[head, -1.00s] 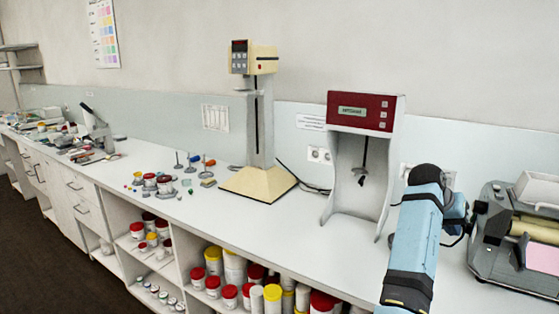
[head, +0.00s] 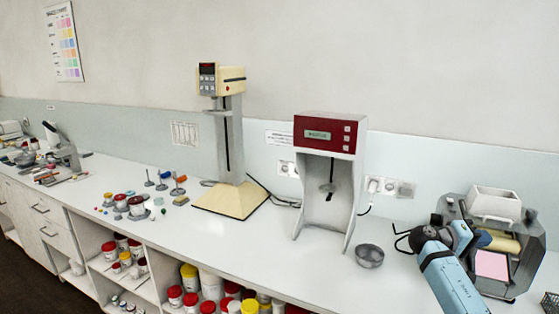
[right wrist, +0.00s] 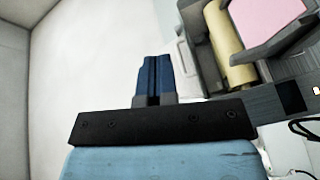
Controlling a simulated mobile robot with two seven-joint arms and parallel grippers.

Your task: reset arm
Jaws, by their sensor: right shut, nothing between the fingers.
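My right arm (head: 452,281), light blue with black joints, comes in from the bottom right in the head view. My right gripper (head: 483,239) is small there, in front of the grey roller mill (head: 519,262). In the right wrist view the dark blue fingers of my right gripper (right wrist: 154,72) are together, with nothing between them. The mill's yellowish roller (right wrist: 229,52) and pink panel (right wrist: 275,20) show ahead and to the right of the fingers. My left gripper is in neither view.
A small grey bowl (head: 369,256) stands on the white bench (head: 300,269) left of my arm. A red-topped mixer (head: 329,133) and a cream-coloured stand (head: 231,196) are further left. Open shelves with several jars (head: 190,283) lie below.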

